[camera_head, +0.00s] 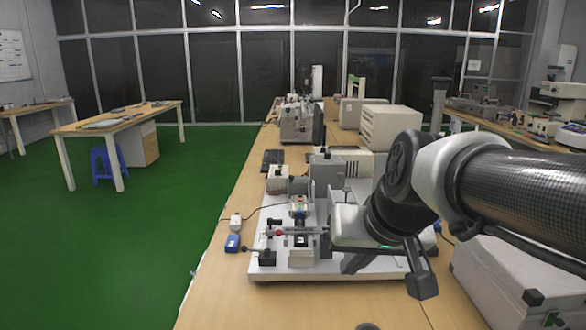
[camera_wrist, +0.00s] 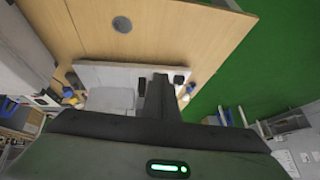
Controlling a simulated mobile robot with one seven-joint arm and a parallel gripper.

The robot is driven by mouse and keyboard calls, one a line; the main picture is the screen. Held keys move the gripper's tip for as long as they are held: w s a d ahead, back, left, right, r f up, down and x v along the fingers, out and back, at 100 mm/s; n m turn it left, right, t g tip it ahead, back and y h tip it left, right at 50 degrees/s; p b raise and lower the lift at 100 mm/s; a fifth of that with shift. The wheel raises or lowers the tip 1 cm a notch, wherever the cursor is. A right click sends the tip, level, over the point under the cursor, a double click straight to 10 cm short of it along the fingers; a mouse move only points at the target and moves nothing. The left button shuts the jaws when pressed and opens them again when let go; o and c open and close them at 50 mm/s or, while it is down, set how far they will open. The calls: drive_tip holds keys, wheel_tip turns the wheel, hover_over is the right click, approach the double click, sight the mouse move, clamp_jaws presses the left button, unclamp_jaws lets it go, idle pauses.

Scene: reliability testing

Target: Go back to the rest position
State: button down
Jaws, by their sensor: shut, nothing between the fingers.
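My gripper (camera_wrist: 160,90) shows in the wrist view as dark fingers shut together, with nothing between them. A green light glows on its dark body. In the head view my arm reaches in from the right, and its wrist end hangs over the test rig (camera_head: 290,270). The rig is a white base plate with small clamps and blocks on it. My arm hides the rig's right part. I cannot tell the exact gap between my gripper and the rig. The plate also shows beyond the fingers in the wrist view (camera_wrist: 105,72).
The rig stands on a wooden table (camera_head: 240,308). A grey-white case (camera_head: 505,285) is at the right, below my arm. White box-shaped equipment (camera_head: 390,126) stands behind the rig. Green floor (camera_head: 130,245) lies open to the left, with a blue stool (camera_head: 105,165) by another table.

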drive_tip(key=s+d+f+h, duration=0.2)
drive_tip(key=s+d+f, duration=0.15)
drive_tip(key=s, duration=0.75)
wheel_tip(320, 180, up, 20)
drive_tip(key=p, duration=1.9)
drive_tip(key=shift+d+f+g+p, duration=0.15)
drive_tip(key=shift+d+g+p, duration=0.25)
drive_tip(key=shift+d, duration=0.05)
drive_tip(key=shift+a, duration=0.1)
